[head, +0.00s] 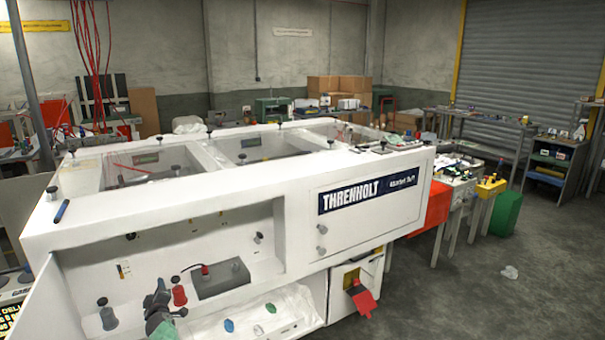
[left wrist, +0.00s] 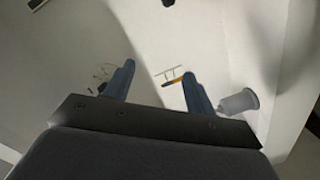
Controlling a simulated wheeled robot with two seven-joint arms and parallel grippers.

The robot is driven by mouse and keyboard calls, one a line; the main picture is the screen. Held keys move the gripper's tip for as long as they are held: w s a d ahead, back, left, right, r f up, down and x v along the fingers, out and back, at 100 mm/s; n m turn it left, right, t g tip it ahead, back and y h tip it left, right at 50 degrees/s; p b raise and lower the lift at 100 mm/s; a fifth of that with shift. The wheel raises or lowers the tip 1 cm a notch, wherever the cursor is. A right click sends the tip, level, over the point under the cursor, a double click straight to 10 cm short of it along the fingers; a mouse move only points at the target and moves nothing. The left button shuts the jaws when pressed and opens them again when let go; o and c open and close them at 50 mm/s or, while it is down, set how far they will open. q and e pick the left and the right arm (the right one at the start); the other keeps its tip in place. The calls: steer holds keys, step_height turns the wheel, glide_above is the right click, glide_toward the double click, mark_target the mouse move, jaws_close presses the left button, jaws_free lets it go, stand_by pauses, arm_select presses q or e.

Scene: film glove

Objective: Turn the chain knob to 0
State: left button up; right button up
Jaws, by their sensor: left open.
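A white machine (head: 300,190) labelled THRENHOLT has an open recess in its front. In the recess are a grey knob (head: 107,314), a red knob (head: 179,295) and small dark knobs on the back wall. I cannot tell which one is the chain knob. My left gripper (head: 157,291) is in the recess, beside the red knob in the picture. In the left wrist view its fingers (left wrist: 160,78) are apart with nothing between them, facing a white wall with a small orange-marked label. A grey knob (left wrist: 238,102) stands right of the right finger. My right gripper is not in view.
A grey box (head: 220,280) sits in the recess, right of the red knob. Blue and green oval pieces lie at the recess's lower front. A dark blue pen-like object (head: 61,211) rests on the machine's top left edge. Benches and open floor (head: 470,290) lie to the right.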

arm_select(q)
steer(key=s+d+f+m+g+h, duration=0.2)
steer(key=s+d+f+m+h, duration=0.15)
steer(key=s+d+f, duration=0.45)
steer(key=s+d+f+m+g+h, duration=0.2)
steer(key=s+d+f+m, duration=0.3)
steer(key=s+f, duration=0.65)
steer(key=s+d+f+m+g+h, duration=0.2)
steer(key=s+d+f+m, duration=0.35)
steer(key=f, duration=0.65)
steer(key=s+d+f+m+g, duration=0.1)
steer(key=s+d+f, duration=0.4)
steer(key=s, duration=0.8)
steer(key=s+d+f+m+g+h, duration=0.1)
steer(key=s+d+f, duration=0.4)
steer(key=s, duration=0.9)
steer(key=s+d+f+m+g, duration=0.2)
steer(key=s+d+f+g, duration=0.3)
steer(key=s, duration=0.8)
steer(key=shift+s+m, duration=0.3)
steer(key=shift+s, duration=0.05)
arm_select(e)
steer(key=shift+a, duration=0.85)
arm_select(q)
steer(key=shift+f, duration=0.1)
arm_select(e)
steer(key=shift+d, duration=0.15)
